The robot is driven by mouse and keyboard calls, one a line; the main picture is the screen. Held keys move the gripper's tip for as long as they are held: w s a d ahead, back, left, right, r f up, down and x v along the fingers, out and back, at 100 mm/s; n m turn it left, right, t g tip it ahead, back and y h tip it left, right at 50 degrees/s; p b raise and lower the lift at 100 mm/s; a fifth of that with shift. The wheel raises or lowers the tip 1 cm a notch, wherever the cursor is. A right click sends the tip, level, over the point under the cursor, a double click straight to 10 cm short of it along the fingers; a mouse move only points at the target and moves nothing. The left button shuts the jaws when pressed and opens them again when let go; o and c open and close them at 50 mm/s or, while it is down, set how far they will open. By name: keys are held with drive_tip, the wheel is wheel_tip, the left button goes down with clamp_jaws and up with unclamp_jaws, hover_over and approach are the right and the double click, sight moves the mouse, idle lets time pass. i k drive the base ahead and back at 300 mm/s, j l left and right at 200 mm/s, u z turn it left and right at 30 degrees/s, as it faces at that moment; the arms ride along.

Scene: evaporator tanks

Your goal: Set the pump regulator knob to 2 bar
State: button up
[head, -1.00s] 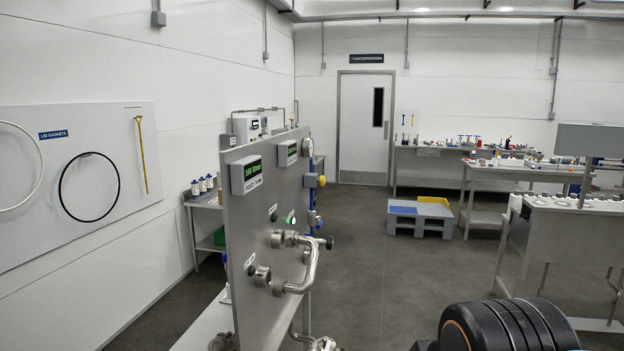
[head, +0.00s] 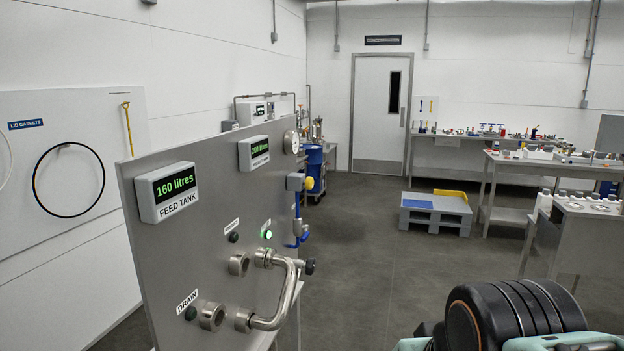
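The grey steel panel (head: 155,235) stands at centre left in the head view, seen at a slant. At its right edge are a round gauge (head: 291,142), a yellow knob (head: 309,183) and a black knob (head: 310,266). I cannot tell which of these knobs is the pump regulator; no bar scale is readable, and the gauge face is too slanted to read. My gripper is not visible. Only a black and teal part of my own arm shows at the lower right, apart from the panel.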

sight(308, 183)
drive_tip(key=i+l, duration=0.65)
drive_tip(key=i+j+u, duration=0.05)
drive_tip(key=i, duration=0.05)
